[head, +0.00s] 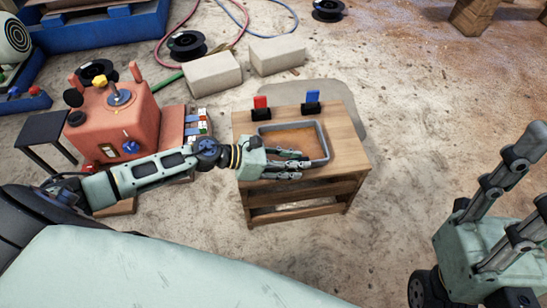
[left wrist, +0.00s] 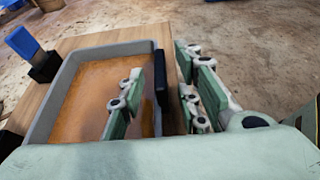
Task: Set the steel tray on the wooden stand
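The steel tray (head: 324,142) is a grey-rimmed rectangle with a brown, rusty-looking floor. It lies flat on top of the wooden stand (head: 347,150), a small shelved table in the middle of the head view. My left gripper (head: 298,160) is at the tray's near side. In the left wrist view its fingers (left wrist: 160,100) straddle one wall of the tray (left wrist: 52,92), one finger inside and the others outside, with visible gaps to the wall. A dark block sits on that wall. My right gripper (head: 515,180) is open and empty at the right edge.
A red clip (head: 260,107) and a blue clip (head: 312,101) stand at the stand's back edge. An orange control box (head: 115,122) is to the left. Pale blocks (head: 212,75), spools and hoses lie behind. The floor right of the stand is clear.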

